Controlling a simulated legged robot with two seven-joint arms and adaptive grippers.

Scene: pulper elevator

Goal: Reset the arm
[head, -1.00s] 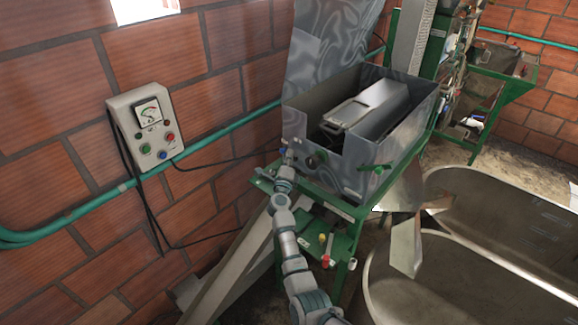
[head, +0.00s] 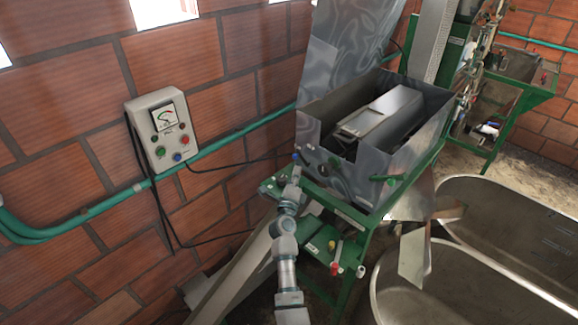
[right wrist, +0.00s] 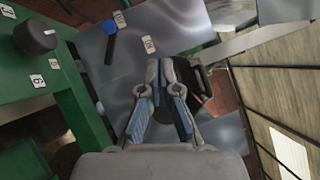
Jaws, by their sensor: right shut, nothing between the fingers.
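My right arm comes up from the bottom middle of the head view. Its gripper (head: 295,174) is small there, by the left front corner of the grey metal machine box (head: 345,178). The right wrist view shows the gripper (right wrist: 165,66) closer, its two fingers shut together with nothing between them. Behind the fingers is the machine's grey sheet metal (right wrist: 180,28), with a blue-handled lever (right wrist: 108,38) to the left. Whether the fingertips touch the metal cannot be told. My left gripper is not in view.
A control box (head: 163,132) with a gauge and buttons hangs on the brick wall beside a teal pipe (head: 85,212). The green frame (head: 352,258) carries small levers below the machine. Large metal tanks (head: 430,285) stand at right. In the right wrist view, a black knob (right wrist: 36,37) sits at left.

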